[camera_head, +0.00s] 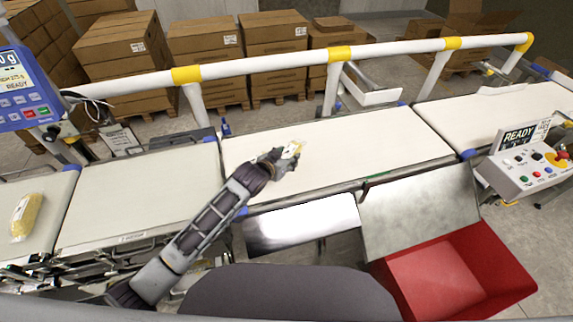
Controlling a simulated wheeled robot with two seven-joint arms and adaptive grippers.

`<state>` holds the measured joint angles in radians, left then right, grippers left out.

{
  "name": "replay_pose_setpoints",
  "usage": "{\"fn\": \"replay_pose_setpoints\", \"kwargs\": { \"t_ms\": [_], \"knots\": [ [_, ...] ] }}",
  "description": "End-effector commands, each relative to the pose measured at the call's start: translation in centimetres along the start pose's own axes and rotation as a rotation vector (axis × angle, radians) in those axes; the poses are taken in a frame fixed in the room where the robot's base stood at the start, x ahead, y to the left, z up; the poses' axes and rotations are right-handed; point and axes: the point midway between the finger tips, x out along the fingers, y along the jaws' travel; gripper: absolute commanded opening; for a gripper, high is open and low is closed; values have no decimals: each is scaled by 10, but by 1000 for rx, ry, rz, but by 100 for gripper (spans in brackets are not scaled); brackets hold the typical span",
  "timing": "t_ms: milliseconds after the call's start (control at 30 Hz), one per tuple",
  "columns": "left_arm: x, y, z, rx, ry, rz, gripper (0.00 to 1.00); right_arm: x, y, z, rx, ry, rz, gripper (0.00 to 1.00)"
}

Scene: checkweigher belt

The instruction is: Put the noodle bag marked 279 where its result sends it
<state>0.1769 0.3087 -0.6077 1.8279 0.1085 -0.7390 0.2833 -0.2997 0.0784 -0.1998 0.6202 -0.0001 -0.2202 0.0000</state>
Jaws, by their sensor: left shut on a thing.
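My left gripper (281,157) is over the middle belt section (370,140), near its left end. Another yellow noodle bag (26,217) lies on the belt at the far left. The display (14,72) at the left edge shows a figure ending in "0 g", a line with 279 and the word READY. My right gripper is not in view.
A red bin (450,280) stands below a sloping metal chute (420,210) at the front right. A control panel (535,165) reading READY is at the right. A white and yellow rail (260,65) runs behind the belts, with stacked cartons beyond. The middle belt is clear right of the gripper.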

Motion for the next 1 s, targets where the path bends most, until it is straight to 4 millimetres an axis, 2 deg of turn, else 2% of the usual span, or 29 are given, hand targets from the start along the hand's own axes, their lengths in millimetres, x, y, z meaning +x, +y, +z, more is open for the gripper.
{"fn": "replay_pose_setpoints", "kwargs": {
  "t_ms": [167, 500, 967, 1000],
  "knots": [
    [2, 0, 4, 0, 1, 0, 12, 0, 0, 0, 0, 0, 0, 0],
    [17, 0, 30, 0, 2, 1, 12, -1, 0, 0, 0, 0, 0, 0],
    [19, 0, 34, 0, 2, 0, 12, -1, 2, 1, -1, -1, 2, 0],
    [19, 0, 35, 0, 0, 0, 53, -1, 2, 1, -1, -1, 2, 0]
  ]
}}
